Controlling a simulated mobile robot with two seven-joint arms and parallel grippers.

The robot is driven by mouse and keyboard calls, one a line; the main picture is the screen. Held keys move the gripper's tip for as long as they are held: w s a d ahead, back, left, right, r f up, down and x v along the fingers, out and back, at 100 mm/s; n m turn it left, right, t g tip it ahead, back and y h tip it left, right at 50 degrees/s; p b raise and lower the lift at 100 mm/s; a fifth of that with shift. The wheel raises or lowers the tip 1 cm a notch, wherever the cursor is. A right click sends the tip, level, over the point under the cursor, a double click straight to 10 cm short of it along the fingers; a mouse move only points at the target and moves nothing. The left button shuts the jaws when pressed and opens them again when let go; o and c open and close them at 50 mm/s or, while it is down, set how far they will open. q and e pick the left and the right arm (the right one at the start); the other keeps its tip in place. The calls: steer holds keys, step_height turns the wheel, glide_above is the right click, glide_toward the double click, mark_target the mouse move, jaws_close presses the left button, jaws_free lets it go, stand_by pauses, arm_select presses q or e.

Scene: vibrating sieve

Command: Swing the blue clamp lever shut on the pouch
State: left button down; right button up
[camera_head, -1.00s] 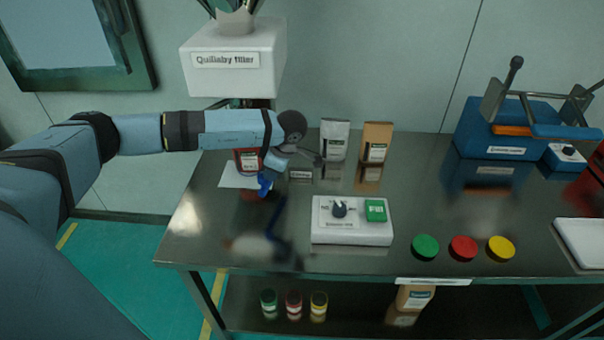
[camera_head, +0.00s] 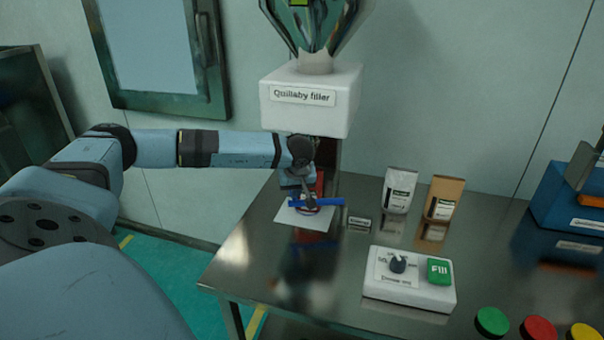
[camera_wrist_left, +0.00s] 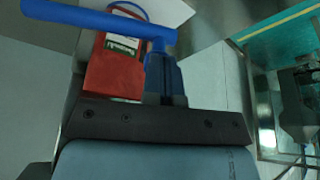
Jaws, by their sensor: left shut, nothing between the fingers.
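The blue clamp lever (camera_head: 329,202) runs left to right across the front of the red pouch (camera_head: 319,182), below the filler. In the left wrist view the lever (camera_wrist_left: 85,17) is a thick blue bar crossing the top, in front of the red pouch (camera_wrist_left: 105,75) with its green-and-white label. My left gripper (camera_head: 309,203) is shut and empty, pointing down at the lever. In the left wrist view its blue fingers (camera_wrist_left: 158,50) reach up to the bar's right end; whether they touch it I cannot tell. My arm and the lever hide part of the pouch. My right gripper is out of view.
The white Quillaby filler (camera_head: 310,103) hangs close above my wrist. A white sheet (camera_head: 290,217) lies under the pouch. A control box with a green Fill button (camera_head: 439,271) stands at the front right. Two pouches (camera_head: 400,190) stand behind it. The left front tabletop is clear.

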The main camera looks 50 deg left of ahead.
arm_select(q)
steer(key=shift+w+a+f+m, duration=0.1)
steer(key=shift+w+a+m, duration=0.15)
steer(key=shift+w+a, duration=0.25)
steer(key=shift+w+a+m, duration=0.25)
steer(key=shift+a, duration=0.45)
steer(key=shift+w+a+b, duration=0.3)
steer(key=shift+w+a, duration=0.5)
steer(key=shift+a, duration=0.05)
steer(key=shift+s, duration=0.1)
